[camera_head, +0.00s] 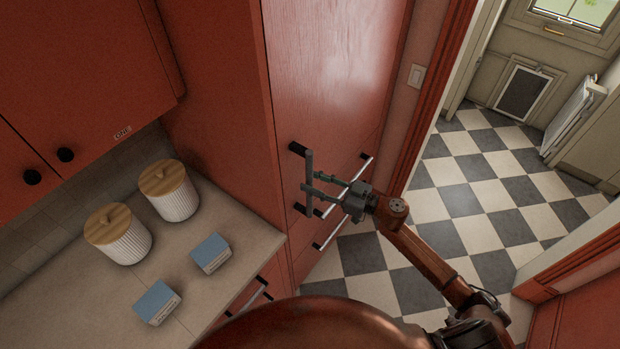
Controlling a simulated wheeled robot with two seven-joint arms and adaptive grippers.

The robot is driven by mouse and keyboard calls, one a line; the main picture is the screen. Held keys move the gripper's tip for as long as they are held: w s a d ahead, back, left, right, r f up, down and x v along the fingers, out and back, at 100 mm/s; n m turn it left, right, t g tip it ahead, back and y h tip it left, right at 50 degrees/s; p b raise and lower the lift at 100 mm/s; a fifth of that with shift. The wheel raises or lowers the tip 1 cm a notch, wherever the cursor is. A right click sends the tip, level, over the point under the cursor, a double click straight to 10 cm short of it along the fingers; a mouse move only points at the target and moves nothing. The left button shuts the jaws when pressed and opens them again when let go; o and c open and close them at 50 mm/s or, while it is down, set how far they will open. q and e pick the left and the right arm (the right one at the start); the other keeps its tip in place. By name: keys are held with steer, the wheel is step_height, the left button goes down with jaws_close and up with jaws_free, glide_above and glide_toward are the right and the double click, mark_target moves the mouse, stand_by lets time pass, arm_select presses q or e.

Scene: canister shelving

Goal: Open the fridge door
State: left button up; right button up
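The fridge door (335,75) is a tall red panel in the middle of the head view, and it looks closed. A dark vertical bar handle (309,165) stands out from its lower left part. My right gripper (312,182) is at this handle, coming from the right. Its two fingers are spread apart, with their tips at or very near the bar. I cannot tell whether they touch it. My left gripper is not in view.
Horizontal bar handles (330,235) sit on drawer fronts below and right. A counter (205,310) at left holds two wooden-lidded white canisters (175,200) and two blue-topped boxes (211,253). Checkered floor (465,205) lies open at right, beyond a red door frame (437,85).

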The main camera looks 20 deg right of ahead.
steer(key=shift+w+a, duration=0.5)
steer(key=shift+a, duration=0.05)
steer(key=shift+c, duration=0.6)
jaws_close()
steer(key=shift+d, duration=0.1)
